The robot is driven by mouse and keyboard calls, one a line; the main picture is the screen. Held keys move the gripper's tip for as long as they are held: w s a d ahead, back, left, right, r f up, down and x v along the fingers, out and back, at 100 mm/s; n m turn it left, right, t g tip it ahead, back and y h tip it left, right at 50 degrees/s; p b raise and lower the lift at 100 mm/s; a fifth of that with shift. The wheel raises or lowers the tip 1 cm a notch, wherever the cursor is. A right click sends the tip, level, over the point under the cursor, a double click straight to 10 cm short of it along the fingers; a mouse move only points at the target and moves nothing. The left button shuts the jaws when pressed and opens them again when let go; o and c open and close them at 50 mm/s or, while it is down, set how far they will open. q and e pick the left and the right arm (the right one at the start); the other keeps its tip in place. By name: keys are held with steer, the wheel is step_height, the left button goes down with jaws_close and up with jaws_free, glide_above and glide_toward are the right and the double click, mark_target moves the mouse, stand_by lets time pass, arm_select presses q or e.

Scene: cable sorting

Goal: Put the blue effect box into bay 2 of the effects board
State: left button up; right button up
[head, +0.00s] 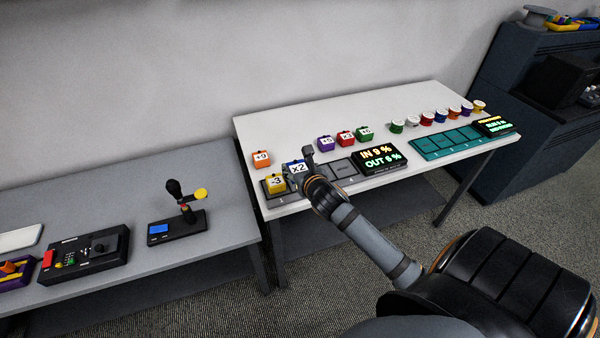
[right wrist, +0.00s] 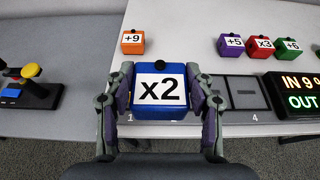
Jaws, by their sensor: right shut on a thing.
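The blue effect box (head: 297,169), marked x2, is held by my right gripper (head: 308,168) over the left part of the dark effects board (head: 341,168). In the right wrist view the blue box (right wrist: 160,92) is gripped between both fingers of my right gripper (right wrist: 162,105), face upright. The yellow box (head: 276,184), marked -3, sits in bay 1 at the board's left end. Bay 2 is hidden behind the blue box and gripper, so I cannot tell the gap below the box. Bay 4 (right wrist: 249,93) is empty. My left gripper is not in view.
Behind the board stand an orange box (head: 261,159), a purple box (head: 325,143), a red box (head: 345,138) and a green box (head: 364,132). A display (head: 380,157) reads IN 9 %, OUT 6 %. A teal board (head: 450,142) lies to the right, with several coloured pots behind.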

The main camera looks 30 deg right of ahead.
steer(key=w+d+f, duration=0.1)
steer(key=f, duration=0.1)
steer(key=w+d+f, duration=0.1)
steer(key=w, duration=0.1)
steer(key=w+d+f, duration=0.2)
steer(key=shift+w+f, duration=0.15)
steer(key=shift+f, duration=0.2)
steer(key=shift+w+d+f, duration=0.1)
steer(key=shift+w+f, duration=0.1)
steer(key=shift+f, duration=0.2)
steer(key=f, duration=0.1)
steer(key=f+p, duration=0.1)
steer(key=f, duration=0.1)
steer(key=shift+w+d, duration=0.15)
steer(key=shift+d, duration=0.05)
steer(key=shift+f, duration=0.4)
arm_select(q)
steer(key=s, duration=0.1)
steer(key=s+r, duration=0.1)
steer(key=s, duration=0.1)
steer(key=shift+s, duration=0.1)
arm_select(e)
steer(key=o, duration=1)
